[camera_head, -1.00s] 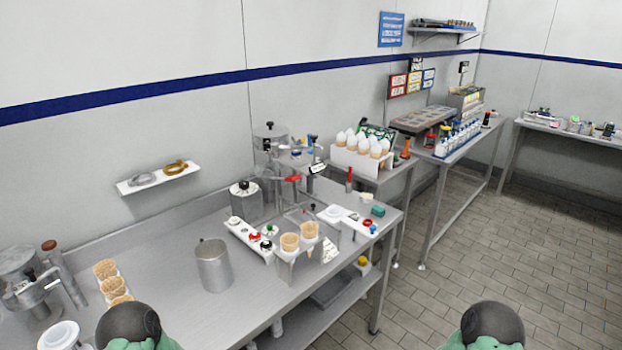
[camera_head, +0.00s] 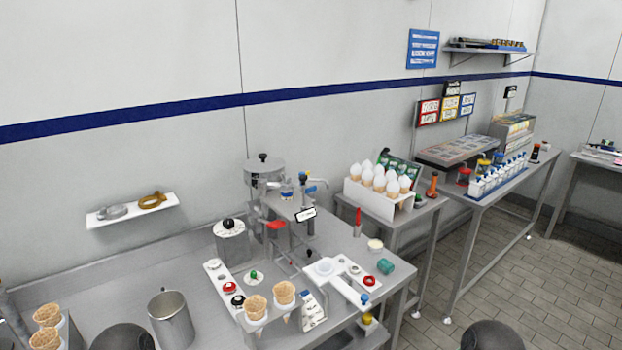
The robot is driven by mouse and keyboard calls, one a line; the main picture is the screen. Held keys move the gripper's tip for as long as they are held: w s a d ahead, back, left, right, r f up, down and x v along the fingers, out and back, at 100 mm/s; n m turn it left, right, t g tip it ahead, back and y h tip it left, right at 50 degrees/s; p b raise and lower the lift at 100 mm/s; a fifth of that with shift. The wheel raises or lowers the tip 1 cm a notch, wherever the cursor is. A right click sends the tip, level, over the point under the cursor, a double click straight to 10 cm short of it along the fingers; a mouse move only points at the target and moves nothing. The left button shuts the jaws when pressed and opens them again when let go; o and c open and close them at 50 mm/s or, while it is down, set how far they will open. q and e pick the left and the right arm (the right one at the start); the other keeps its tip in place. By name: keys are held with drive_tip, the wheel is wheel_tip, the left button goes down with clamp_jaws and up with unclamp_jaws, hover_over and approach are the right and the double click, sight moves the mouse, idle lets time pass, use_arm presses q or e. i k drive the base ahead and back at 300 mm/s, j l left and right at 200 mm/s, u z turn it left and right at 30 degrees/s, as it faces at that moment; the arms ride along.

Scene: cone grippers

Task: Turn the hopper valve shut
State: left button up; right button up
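A steel hopper-like cylinder (camera_head: 262,178) with a black knob on its lid stands at the back of the steel bench. A red lever (camera_head: 275,224) sits just below it and looks about level; I take it for the valve handle but cannot be sure. The valve's inner position is too small to tell. Neither of my grippers is in view. Only dark rounded parts of my arms show at the bottom edge, well apart from the hopper.
A rack with two wafer cones (camera_head: 256,307) and a strip of coloured knobs (camera_head: 222,280) stand in front of the hopper. A steel cup (camera_head: 171,319) is at front left. A lidded canister (camera_head: 231,240) stands left of the hopper. Bare bench (camera_head: 130,275) lies left.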

sight(310, 189)
drive_tip(key=i+l+u, duration=0.2)
drive_tip(key=i+l, duration=0.15)
drive_tip(key=l, duration=0.3)
drive_tip(key=i+l+u, duration=0.15)
drive_tip(key=l+u, duration=0.2)
drive_tip(key=i+l+u, duration=0.1)
drive_tip(key=l+u, duration=0.6)
drive_tip(key=l, duration=0.15)
